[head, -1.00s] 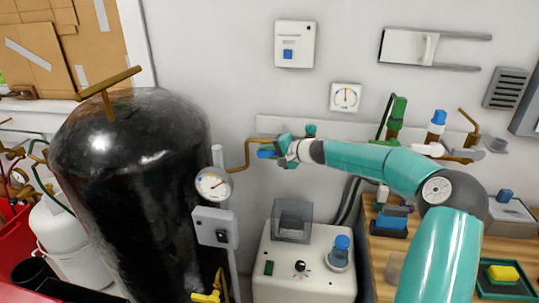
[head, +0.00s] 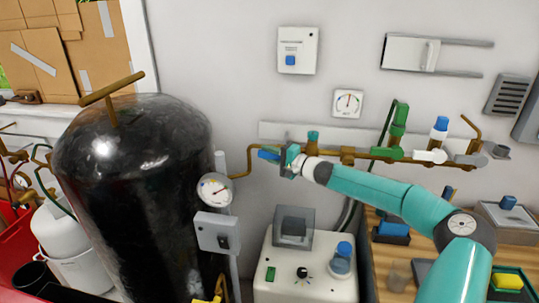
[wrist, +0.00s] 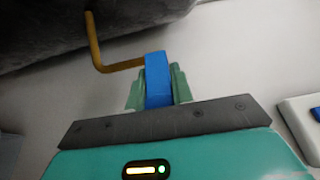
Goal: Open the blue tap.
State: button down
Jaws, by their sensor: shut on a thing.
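The blue tap handle (head: 268,153) sits at the left end of the brass pipe on the back wall, beside the bent brass pipe from the black tank. In the wrist view the blue handle (wrist: 158,80) stands upright between the two green fingers, with the brass pipe meeting its left side. My gripper (wrist: 157,92) is shut on it, one finger on each side. In the head view my gripper (head: 284,158) covers part of the handle and the pipe behind it.
A green tap handle (head: 389,154) and a white one (head: 430,156) are farther right on the same pipe. The black tank (head: 135,195) with a pressure gauge (head: 215,190) stands left. A white machine (head: 300,275) stands below my gripper.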

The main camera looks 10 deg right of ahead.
jog(key=shift+a, duration=0.2)
jog(key=c, duration=1.6)
grip_release()
jog(key=o, duration=0.4)
jog(key=shift+w+a, duration=0.1)
jog(key=shift+w, duration=0.05)
jog(key=shift+s, duration=0.2)
jog(key=shift+w, duration=0.1)
jog(key=shift+d, duration=0.25)
jog(key=v, duration=1.3)
jog(key=shift+s+d, duration=0.2)
jog(key=shift+s, duration=0.15)
